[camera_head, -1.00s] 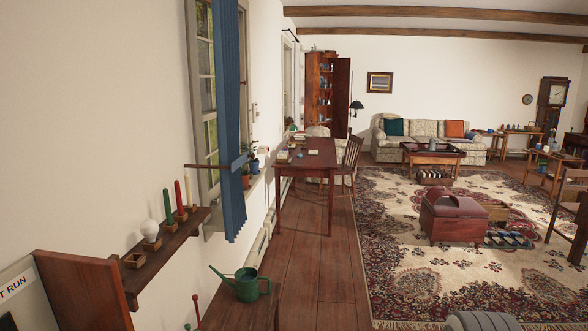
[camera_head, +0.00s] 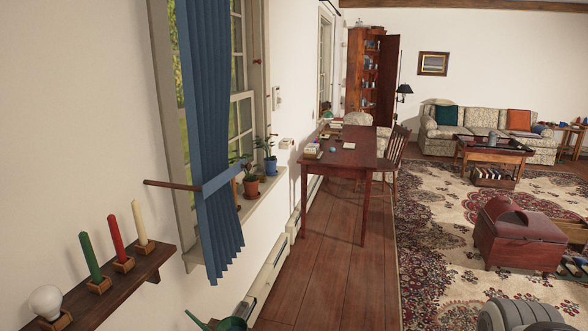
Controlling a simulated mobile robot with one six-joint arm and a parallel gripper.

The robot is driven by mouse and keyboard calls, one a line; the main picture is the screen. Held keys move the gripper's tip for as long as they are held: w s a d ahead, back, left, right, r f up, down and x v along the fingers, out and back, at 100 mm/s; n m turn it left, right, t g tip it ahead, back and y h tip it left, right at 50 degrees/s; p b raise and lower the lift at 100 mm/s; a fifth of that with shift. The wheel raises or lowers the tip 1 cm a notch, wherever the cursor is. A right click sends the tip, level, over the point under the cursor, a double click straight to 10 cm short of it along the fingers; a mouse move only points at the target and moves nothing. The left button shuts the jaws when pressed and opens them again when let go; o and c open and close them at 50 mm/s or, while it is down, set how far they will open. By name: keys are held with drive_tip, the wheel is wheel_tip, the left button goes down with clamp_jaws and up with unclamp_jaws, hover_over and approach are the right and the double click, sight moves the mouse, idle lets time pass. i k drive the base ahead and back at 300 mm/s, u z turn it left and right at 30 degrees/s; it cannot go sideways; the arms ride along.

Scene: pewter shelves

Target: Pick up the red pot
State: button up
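A small reddish-orange pot (camera_head: 251,189) with a green plant stands on the windowsill, just right of the blue curtain. The curtain's tie band partly covers its plant. A blue pot (camera_head: 270,165) with a plant stands close beside it, farther along the sill. My gripper is not in view. Only a grey rounded part, which seems to belong to my arm, shows at the bottom right, far from the pots.
A wall shelf (camera_head: 118,272) with candles and a white globe juts out at the lower left. A curtain rod (camera_head: 170,186) sticks out near the curtain (camera_head: 212,130). A green watering can (camera_head: 231,323) is cut off below. A wooden table (camera_head: 345,155) stands beyond; floor between is clear.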

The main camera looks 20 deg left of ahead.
sight(251, 183)
drive_tip(key=u, duration=0.45)
drive_tip(key=i, duration=1)
drive_tip(key=u, duration=0.6)
